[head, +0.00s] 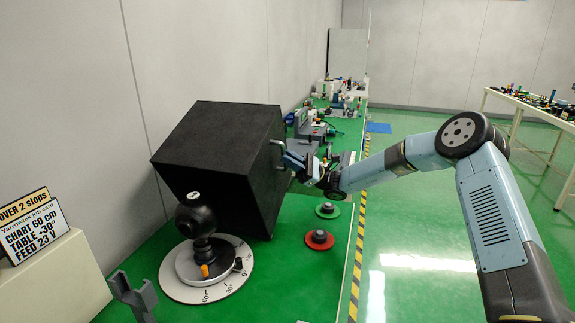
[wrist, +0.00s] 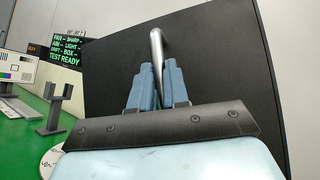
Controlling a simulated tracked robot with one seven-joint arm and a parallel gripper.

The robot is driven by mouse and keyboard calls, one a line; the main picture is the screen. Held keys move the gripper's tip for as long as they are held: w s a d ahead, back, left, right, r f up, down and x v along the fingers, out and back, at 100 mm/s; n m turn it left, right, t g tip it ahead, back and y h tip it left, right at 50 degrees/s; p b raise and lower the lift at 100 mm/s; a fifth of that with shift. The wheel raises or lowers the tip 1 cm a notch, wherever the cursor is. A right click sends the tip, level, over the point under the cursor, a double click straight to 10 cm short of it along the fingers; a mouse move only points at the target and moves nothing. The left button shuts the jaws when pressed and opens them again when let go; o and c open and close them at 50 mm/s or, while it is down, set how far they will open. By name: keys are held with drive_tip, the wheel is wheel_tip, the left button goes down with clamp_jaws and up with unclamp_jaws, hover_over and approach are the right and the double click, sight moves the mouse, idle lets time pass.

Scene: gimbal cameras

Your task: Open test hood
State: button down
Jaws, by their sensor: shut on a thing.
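The test hood (head: 215,140) is a large black box, tilted up off the green bench. In the wrist view its dark face (wrist: 220,65) fills the middle and right. A silver bar handle (wrist: 157,48) stands out from that face. My gripper (head: 292,158) is at the hood's right side, with its blue fingers (wrist: 158,78) shut on the handle. A black ball-shaped gimbal camera (head: 195,217) stands on a round white dial (head: 222,282) at the hood's lower front. The dial has angle marks and an orange pointer.
A grey forked stand (head: 133,296) is at the front left, and a job card (head: 30,228) stands on a cream block. Red (head: 319,239) and green (head: 328,210) round buttons sit right of the hood. A screen (wrist: 66,52) reads "TEST READY". Equipment lines the bench behind.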

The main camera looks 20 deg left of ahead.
drive_tip(key=shift+w+a+f+m+t+y, duration=0.2)
drive_tip(key=shift+w+m+t+y, duration=0.15)
drive_tip(key=shift+w+m, duration=0.15)
drive_tip(key=shift+w+a+f+m+t+y, duration=0.1)
drive_tip(key=shift+w+a+m+t+y, duration=0.15)
drive_tip(key=shift+w+m+y, duration=0.2)
drive_tip(key=c, duration=1.4)
unclamp_jaws()
drive_tip(key=shift+a+f, duration=0.1)
drive_tip(key=shift+f, duration=0.05)
drive_tip(key=shift+o, duration=1.4)
drive_tip(key=shift+w+d, duration=0.1)
drive_tip(key=shift+d, duration=0.1)
drive_tip(key=shift+w+d, duration=0.15)
drive_tip(key=v, duration=1.3)
drive_tip(key=shift+d+f, duration=0.15)
drive_tip(key=shift+d, duration=0.1)
drive_tip(key=shift+w, duration=0.1)
